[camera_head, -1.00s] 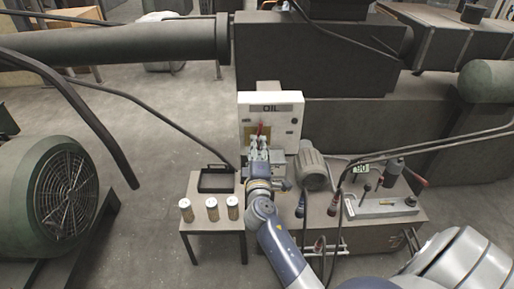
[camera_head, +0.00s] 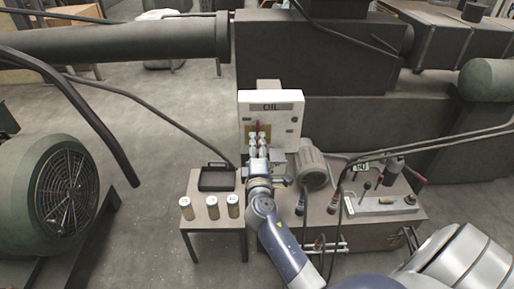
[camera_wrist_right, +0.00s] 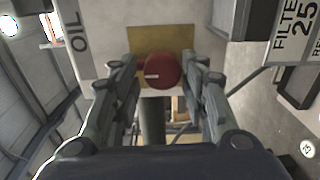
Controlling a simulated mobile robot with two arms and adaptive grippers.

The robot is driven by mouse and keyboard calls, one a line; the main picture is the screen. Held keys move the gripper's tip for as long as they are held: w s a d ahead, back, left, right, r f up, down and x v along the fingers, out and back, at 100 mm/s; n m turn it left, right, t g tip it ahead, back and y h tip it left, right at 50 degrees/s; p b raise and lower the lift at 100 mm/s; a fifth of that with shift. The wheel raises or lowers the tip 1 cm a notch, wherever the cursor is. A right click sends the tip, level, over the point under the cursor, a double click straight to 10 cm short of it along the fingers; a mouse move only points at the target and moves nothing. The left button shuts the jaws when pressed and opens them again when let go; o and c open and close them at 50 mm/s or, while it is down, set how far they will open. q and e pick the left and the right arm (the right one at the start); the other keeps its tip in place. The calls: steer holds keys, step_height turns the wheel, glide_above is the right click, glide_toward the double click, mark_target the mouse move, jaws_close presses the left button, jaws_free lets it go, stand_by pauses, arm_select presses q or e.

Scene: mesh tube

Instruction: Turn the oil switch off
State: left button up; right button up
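The oil switch is a round red knob (camera_wrist_right: 162,70) on a yellow plate (camera_wrist_right: 150,42), on a white box (camera_head: 286,115) labelled OIL. A pale line on the knob lies roughly level in the right wrist view. In the head view only a little red of the knob (camera_head: 257,126) shows above my gripper. My right gripper (camera_head: 259,138) is in front of the box. In the right wrist view its two fingers (camera_wrist_right: 155,70) are apart, one on each side of the knob, with gaps between. Whether the tips reach past the knob's face is hard to tell. My left gripper is not in view.
A small table (camera_head: 200,223) with several cans (camera_head: 212,208) and a black tray (camera_head: 217,178) stands left of my arm. A grey motor (camera_head: 311,167) and a bench (camera_head: 380,238) with hoses are close on the right. Open floor lies further left.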

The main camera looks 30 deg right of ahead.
steer(key=shift+f, duration=0.1)
steer(key=shift+s+a, duration=0.1)
steer(key=shift+s, duration=0.05)
steer(key=v, duration=1.1)
steer(key=shift+s, duration=0.3)
